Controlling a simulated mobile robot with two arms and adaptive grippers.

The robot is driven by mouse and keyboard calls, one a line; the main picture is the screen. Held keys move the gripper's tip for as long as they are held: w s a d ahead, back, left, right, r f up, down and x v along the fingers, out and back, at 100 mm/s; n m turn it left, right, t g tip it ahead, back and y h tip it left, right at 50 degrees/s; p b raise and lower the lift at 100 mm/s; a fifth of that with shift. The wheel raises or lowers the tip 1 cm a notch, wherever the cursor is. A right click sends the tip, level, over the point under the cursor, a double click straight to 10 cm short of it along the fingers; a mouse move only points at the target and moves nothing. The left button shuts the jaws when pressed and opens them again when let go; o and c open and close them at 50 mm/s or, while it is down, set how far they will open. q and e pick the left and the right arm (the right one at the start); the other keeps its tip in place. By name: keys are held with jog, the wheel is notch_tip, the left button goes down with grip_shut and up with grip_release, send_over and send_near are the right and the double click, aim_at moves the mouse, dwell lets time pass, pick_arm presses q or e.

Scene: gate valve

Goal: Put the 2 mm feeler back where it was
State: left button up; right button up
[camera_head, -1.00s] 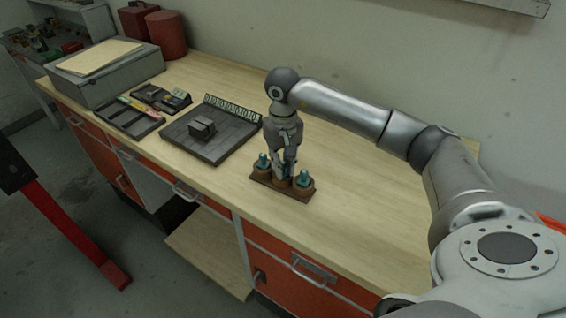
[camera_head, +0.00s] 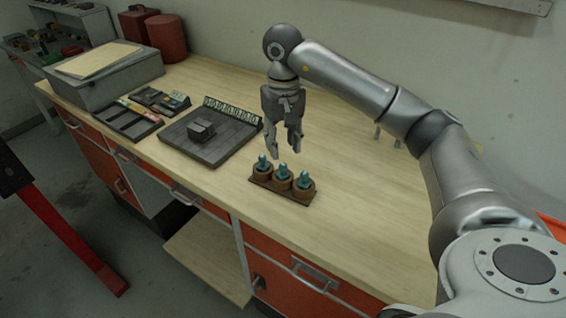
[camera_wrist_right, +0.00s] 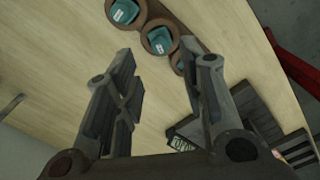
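Three teal feelers stand in round brown cups on a dark wooden rack (camera_head: 258,183) on the bench. In the head view they are a left feeler (camera_head: 262,161), a middle feeler (camera_head: 283,171) and a right feeler (camera_head: 304,182). I cannot tell by sight which one is 2 mm; the markings are too small. My right gripper (camera_head: 285,154) is open and empty above and behind the rack. The right wrist view shows its fingers (camera_wrist_right: 160,95) apart, with the middle feeler (camera_wrist_right: 160,42) beyond them. My left gripper is not in view.
A dark plate (camera_head: 222,150) with a small block (camera_head: 201,131) and a row of numbered markings lies left of the rack. Dark trays (camera_head: 128,123), a grey box (camera_head: 105,80) and red canisters (camera_head: 166,36) stand farther left.

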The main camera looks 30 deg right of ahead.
aim_at(283, 164)
jog(key=shift+r, duration=2.3)
